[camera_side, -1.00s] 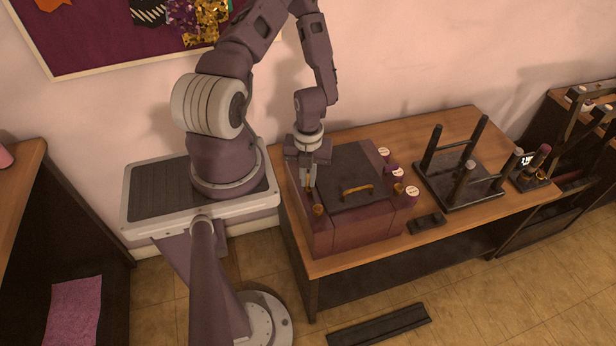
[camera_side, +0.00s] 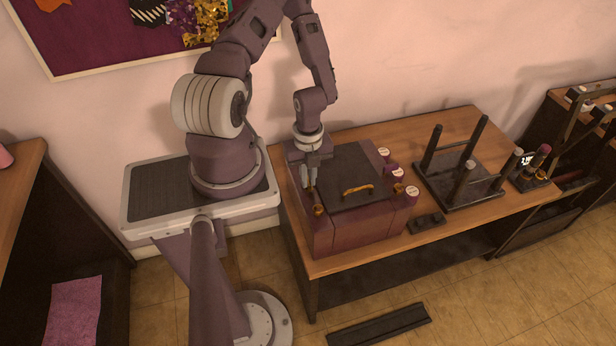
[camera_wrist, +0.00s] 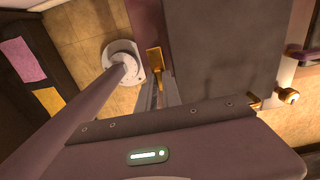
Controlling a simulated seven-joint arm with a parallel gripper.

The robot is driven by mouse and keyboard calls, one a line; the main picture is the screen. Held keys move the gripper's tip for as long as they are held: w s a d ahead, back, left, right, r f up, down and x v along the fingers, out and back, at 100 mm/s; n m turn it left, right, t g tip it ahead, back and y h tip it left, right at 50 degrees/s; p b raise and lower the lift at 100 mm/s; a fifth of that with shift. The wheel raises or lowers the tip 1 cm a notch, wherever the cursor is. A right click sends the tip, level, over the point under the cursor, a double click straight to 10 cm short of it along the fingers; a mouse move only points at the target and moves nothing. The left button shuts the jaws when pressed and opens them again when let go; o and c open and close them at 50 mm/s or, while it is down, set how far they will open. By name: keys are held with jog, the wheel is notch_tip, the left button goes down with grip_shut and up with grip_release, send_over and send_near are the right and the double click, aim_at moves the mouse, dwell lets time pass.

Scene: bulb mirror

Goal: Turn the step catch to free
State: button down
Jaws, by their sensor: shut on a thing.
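The purple box (camera_side: 345,237) stands on the wooden table, with a dark lid panel (camera_side: 350,165) and a curved brass handle (camera_side: 357,188) on top. My gripper (camera_side: 312,185) points down at the left part of the box top. Its fingers are shut on a small brass piece, which looks like the step catch; in the wrist view the brass catch (camera_wrist: 154,60) shows at the fingertips (camera_wrist: 160,88), beside the dark panel. The fingers hide part of it, and its exact setting cannot be read.
Several white-capped knobs (camera_side: 411,191) line the box's right side. A small dark block (camera_side: 426,223) and a dark stand with upright posts (camera_side: 460,180) are on the table to the right. The wrist view shows another brass knob (camera_wrist: 289,95) at right.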

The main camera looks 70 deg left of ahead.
jog(key=c, duration=1.5)
grip_release()
notch_tip(320, 180, up, 7)
jog(key=shift+r, duration=0.1)
